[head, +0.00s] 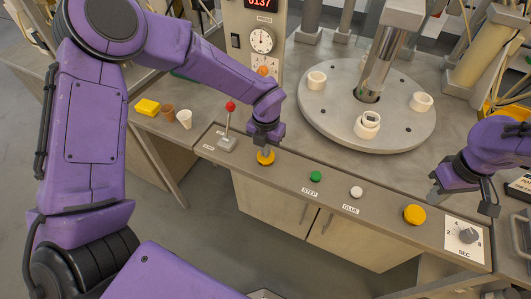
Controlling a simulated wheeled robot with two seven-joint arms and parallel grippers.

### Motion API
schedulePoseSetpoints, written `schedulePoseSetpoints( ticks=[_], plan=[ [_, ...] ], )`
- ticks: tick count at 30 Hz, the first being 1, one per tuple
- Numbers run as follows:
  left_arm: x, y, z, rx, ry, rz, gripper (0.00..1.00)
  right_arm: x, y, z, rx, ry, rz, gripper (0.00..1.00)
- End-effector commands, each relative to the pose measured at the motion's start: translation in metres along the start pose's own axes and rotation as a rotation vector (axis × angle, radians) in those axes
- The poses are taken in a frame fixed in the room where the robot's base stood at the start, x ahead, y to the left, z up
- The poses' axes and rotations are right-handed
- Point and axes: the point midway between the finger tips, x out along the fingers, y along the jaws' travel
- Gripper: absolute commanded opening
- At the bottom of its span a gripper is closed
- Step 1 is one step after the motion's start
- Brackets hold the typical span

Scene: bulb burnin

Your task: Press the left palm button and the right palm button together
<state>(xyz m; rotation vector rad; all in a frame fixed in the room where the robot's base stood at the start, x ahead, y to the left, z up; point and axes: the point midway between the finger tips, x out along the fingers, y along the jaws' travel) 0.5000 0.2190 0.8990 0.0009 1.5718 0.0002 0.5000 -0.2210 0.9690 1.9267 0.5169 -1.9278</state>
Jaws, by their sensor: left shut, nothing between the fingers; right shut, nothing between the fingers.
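The left palm button (265,159) is a yellow dome at the left part of the console's front strip. My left gripper (265,149) is shut, pointing down directly over it; the tips look very close to its top, and I cannot tell whether they touch. The right palm button (414,214) is a larger-looking yellow dome towards the right end of the strip. My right gripper (436,196) is shut and empty, to the right of and above that button in the picture, apart from it.
Between the buttons sit a green STEP button (316,176) and a white GLUE button (356,192). A red-knobbed lever (229,122) stands left of my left gripper. A dial (467,236) is at the right end. A round turntable (320,108) with white rings lies behind.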

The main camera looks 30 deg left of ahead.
Motion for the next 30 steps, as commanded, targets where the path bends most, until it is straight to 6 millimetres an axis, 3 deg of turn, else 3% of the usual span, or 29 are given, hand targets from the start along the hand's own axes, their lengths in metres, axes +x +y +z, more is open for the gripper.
schedulePoseSetpoints(
  ticks=[1, 18, 30],
  plan=[
    [-0.010, 0.000, 0.000, 0.000, -0.001, -0.001, 0.00, -0.009, 0.000, 0.000, 0.000, 0.000, 0.000, 0.00],
    [-0.064, 0.000, 0.000, -0.001, -0.001, -0.001, 0.00, -0.052, 0.000, 0.000, 0.000, 0.000, 0.000, 0.00],
    [-0.066, 0.000, 0.000, 0.000, -0.001, 0.000, 0.00, -0.053, 0.000, 0.000, 0.000, 0.000, 0.000, 0.00]
  ],
)
